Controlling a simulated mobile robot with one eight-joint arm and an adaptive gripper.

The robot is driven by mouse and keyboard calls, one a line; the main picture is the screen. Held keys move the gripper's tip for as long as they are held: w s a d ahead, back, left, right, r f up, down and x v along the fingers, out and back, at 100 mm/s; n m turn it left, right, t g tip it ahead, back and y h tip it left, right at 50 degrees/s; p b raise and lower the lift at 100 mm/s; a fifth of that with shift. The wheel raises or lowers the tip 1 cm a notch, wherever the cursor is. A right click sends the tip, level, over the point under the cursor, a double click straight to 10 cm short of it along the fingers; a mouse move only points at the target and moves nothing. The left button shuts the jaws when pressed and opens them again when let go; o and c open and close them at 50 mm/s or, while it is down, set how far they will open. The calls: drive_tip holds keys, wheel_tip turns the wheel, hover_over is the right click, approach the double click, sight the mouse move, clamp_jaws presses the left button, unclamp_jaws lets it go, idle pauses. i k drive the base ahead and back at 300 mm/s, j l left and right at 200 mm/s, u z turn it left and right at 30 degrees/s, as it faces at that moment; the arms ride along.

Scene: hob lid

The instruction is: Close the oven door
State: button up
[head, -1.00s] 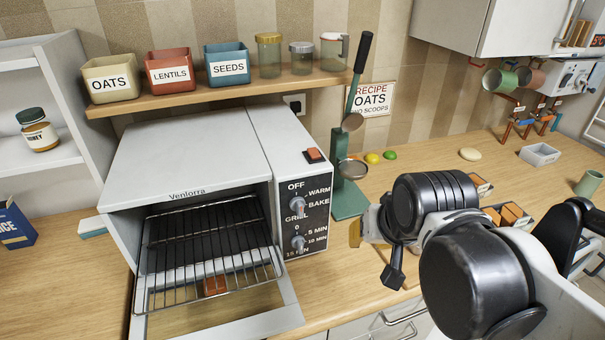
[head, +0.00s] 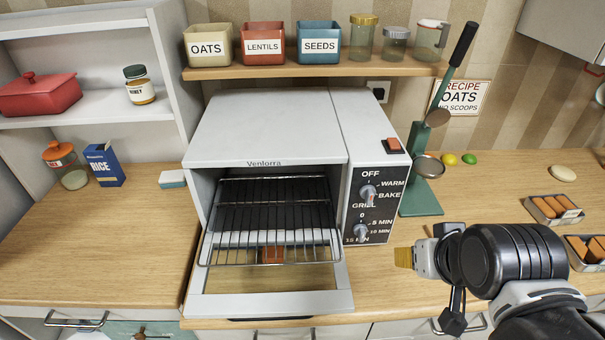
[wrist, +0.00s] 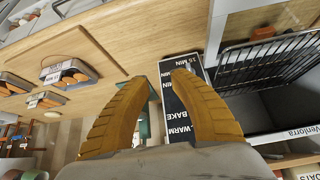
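The white Venlorra toaster oven (head: 265,135) stands on the wooden counter. Its door (head: 270,303) is folded down open at the front, with a glass pane and a pale frame. A wire rack (head: 272,225) sits partly out of the oven over the door. My gripper (head: 403,258) is right of the oven, in front of the dial panel (head: 370,205), apart from the door. In the wrist view my gripper's two yellow fingers (wrist: 160,85) are spread with nothing between them. The wrist view shows the dial panel upside down beyond the fingers.
Trays of orange blocks (head: 555,209) lie further right. A shelf of labelled bins (head: 262,70) hangs above. A rice box (head: 105,165) and a jar (head: 68,167) stand left. The counter left of the oven is mostly clear.

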sight(299, 305)
drive_tip(key=k+l+u, duration=0.3)
drive_tip(key=k+l, duration=0.4)
